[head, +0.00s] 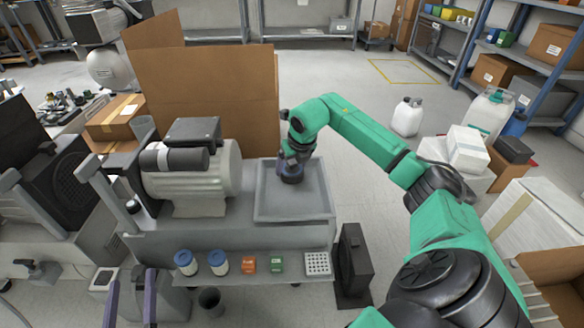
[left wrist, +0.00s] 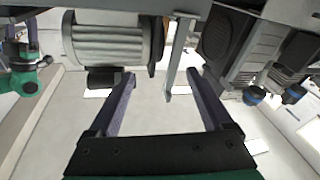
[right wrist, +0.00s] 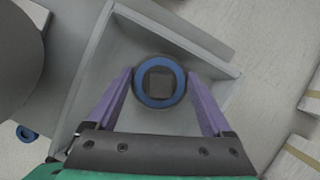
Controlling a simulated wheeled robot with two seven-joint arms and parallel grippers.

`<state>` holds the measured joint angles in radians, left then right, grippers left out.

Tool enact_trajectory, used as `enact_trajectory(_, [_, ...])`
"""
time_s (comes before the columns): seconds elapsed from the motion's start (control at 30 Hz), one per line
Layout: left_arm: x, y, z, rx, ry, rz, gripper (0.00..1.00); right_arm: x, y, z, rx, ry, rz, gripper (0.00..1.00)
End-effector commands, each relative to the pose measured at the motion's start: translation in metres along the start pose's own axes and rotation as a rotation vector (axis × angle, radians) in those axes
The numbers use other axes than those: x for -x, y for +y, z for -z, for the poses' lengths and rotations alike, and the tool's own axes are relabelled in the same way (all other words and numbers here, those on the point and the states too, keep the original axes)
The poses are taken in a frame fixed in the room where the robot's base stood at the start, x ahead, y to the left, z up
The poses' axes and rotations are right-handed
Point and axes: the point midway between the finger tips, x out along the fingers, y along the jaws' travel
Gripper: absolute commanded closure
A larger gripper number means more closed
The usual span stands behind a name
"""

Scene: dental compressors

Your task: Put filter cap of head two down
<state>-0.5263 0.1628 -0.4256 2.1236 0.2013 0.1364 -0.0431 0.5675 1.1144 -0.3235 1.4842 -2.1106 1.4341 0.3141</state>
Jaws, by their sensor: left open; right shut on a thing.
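My right gripper (head: 292,166) is shut on the filter cap (right wrist: 159,103), a round piece with a blue rim and a dark square centre. The cap sits between both purple fingertips (right wrist: 158,80) in the right wrist view. In the head view the dark cap (head: 291,178) is in or just above the grey tray (head: 318,206), near its back; whether it touches the tray floor I cannot tell. My left gripper (head: 131,272) is open and empty at the lower left; its spread fingers also show in the left wrist view (left wrist: 162,76).
A compressor head (head: 200,178) stands left of the tray on the grey bench. Along the front ledge are two blue-topped jars (head: 202,262), an orange block (head: 249,264), a green block (head: 276,264) and a white gridded block (head: 317,263). Cardboard (head: 210,90) stands behind. The tray's front is clear.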

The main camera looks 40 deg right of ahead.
Motion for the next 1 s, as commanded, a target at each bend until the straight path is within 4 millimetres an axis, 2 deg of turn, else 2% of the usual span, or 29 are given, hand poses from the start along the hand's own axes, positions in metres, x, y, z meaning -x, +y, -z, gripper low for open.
enact_trajectory(0.1, [-0.002, 0.0, 0.006, -0.005, 0.017, -0.002, 0.16, -0.001, 0.0, 0.0, 0.0, 0.0, 0.0, 0.68])
enact_trajectory(0.37, [-0.003, 0.0, 0.006, -0.005, 0.018, -0.002, 0.16, -0.002, 0.0, 0.001, 0.0, 0.0, 0.0, 0.68])
enact_trajectory(0.4, [-0.003, 0.0, 0.007, -0.006, 0.021, -0.003, 0.16, -0.002, 0.0, 0.001, 0.0, 0.0, 0.0, 0.08])
enact_trajectory(0.43, [-0.003, 0.0, 0.007, -0.006, 0.021, -0.003, 0.16, -0.002, 0.0, 0.001, 0.0, 0.0, 0.0, 0.0])
enact_trajectory(0.87, [-0.002, 0.001, 0.005, 0.003, 0.007, -0.002, 0.16, 0.004, 0.0, 0.0, 0.0, -0.001, 0.001, 0.0])
enact_trajectory(0.93, [0.001, 0.001, -0.004, 0.012, -0.023, 0.002, 0.16, 0.008, -0.001, 0.0, 0.0, -0.001, 0.001, 0.0])
enact_trajectory(1.0, [0.009, 0.001, -0.021, 0.024, -0.071, 0.01, 0.16, 0.012, -0.001, 0.0, 0.0, -0.001, 0.001, 0.0])
